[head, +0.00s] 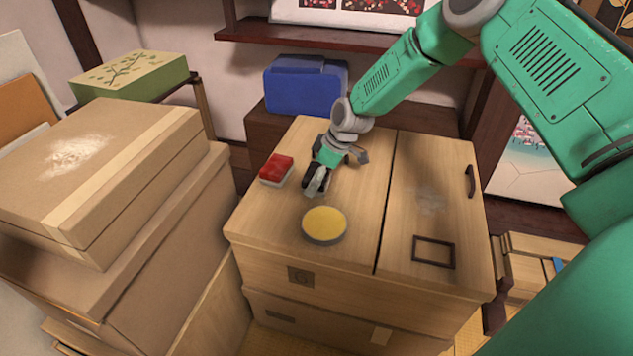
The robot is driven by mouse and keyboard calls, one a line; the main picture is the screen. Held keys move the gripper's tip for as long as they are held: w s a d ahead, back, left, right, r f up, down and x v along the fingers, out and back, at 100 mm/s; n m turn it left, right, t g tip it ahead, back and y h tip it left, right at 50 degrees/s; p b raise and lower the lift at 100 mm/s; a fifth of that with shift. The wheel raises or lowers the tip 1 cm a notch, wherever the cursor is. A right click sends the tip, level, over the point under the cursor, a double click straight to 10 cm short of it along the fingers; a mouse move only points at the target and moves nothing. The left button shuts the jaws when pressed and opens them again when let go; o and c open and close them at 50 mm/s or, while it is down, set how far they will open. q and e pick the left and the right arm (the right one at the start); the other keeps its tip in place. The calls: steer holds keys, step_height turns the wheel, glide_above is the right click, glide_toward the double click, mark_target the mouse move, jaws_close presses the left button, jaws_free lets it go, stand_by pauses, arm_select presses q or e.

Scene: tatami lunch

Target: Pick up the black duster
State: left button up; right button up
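My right gripper (315,184) reaches down from the right, low over the left half of the pale wooden chest top (350,200). Dark parts show around its fingers; I cannot tell whether they are the gripper's own or a black duster held or lying there. Whether the fingers are open or shut is unclear. No black duster shows clearly elsewhere. A red block with a pale base (277,168) lies left of the gripper, apart from it. A round yellow-topped disc (324,224) lies in front of the gripper. My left gripper is not in view.
Large cardboard boxes (110,170) are stacked at left, higher than the chest. A blue case (305,84) stands behind the chest, below a dark shelf (330,36). The chest's right panel has a dark handle (470,182) and a square frame (433,252); it is otherwise clear.

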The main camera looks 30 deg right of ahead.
steer(key=shift+d, duration=0.1)
steer(key=c, duration=1.1)
steer(key=shift+o, duration=0.2)
step_height(320, 180, up, 10)
steer(key=p, duration=0.3)
